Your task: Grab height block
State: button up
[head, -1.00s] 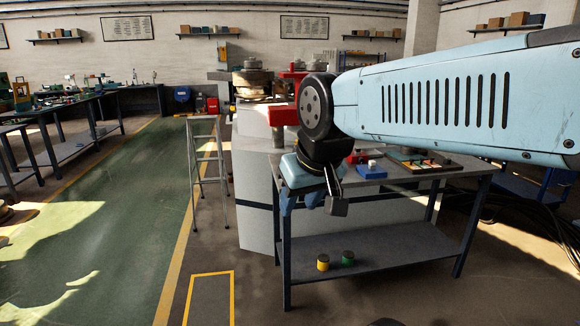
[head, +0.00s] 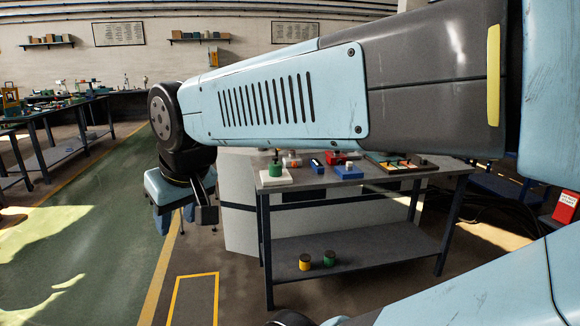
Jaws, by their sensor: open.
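My gripper (head: 184,215) is open and empty. It hangs over the floor to the left of the workbench (head: 350,190), apart from everything on it. Several small items stand along the bench top: a white block (head: 275,179) with a green knob-like piece (head: 275,169) on it, a grey-white item (head: 291,160), a small blue block (head: 317,166), a red block (head: 337,157) and a larger blue block (head: 347,171) with a white top piece. I cannot tell which of these is the height block. My arm crosses above the bench and hides what is behind it.
A dark tray (head: 393,168) with coloured pieces lies on the bench's right. A pale cabinet (head: 238,215) stands behind. The green floor lane (head: 100,230) at left is clear.

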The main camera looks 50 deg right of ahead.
aim_at(317, 166)
jog(key=u, duration=0.1)
jog(key=i, duration=2.75)
jog(key=z, duration=3.2)
jog(key=i, duration=0.95)
jog(key=u, duration=0.15)
